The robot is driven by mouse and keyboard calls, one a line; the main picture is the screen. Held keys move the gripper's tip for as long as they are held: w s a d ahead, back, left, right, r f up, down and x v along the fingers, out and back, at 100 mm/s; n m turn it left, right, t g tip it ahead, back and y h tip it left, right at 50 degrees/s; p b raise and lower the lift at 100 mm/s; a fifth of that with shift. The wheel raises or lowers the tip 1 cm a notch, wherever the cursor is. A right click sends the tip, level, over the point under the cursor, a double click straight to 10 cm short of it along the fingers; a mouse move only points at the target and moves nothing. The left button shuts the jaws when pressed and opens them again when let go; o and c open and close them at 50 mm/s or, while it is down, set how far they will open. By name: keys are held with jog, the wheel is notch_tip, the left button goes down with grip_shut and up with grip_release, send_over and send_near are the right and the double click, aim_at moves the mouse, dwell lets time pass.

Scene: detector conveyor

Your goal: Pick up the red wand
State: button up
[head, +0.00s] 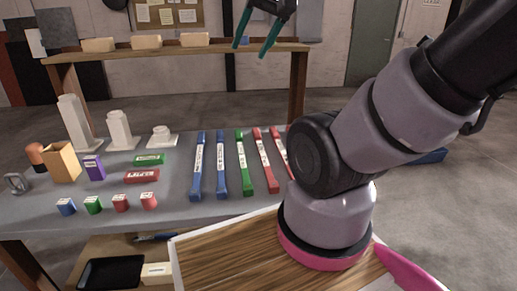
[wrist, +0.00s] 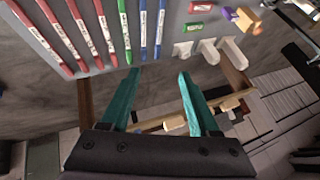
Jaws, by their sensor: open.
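Several red wands with white labels lie side by side on the grey table. In the head view one red wand (head: 265,160) lies right of the green wand, and a second red wand (head: 281,150) is partly hidden by my arm. The wrist view shows more of them, with the red wand nearest the green one (wrist: 105,32) and others further left. My gripper (head: 250,49) is open and empty, high up beyond the table's far side in the head view. Its fingers (wrist: 158,75) show apart in the wrist view, touching nothing.
Left of the red wands lie a green wand (head: 243,163) and two blue wands (head: 222,165). White stands (head: 119,130), small coloured boxes and blocks (head: 149,201) fill the table's left part. A wooden shelf (head: 190,49) stands behind.

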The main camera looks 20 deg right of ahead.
dwell(0.4)
jog(key=shift+o, duration=0.4)
jog(key=n+g+h, duration=0.1)
jog(key=g+h, duration=0.2)
send_over(262, 149)
jog(key=s, duration=0.3)
jog(key=f, duration=2.5)
jog(key=a+f, duration=0.1)
jog(key=f, duration=1.1)
jog(key=shift+w+f, duration=0.1)
jog(key=shift+f, duration=0.25)
jog(key=shift+x, duration=3.05)
grip_shut()
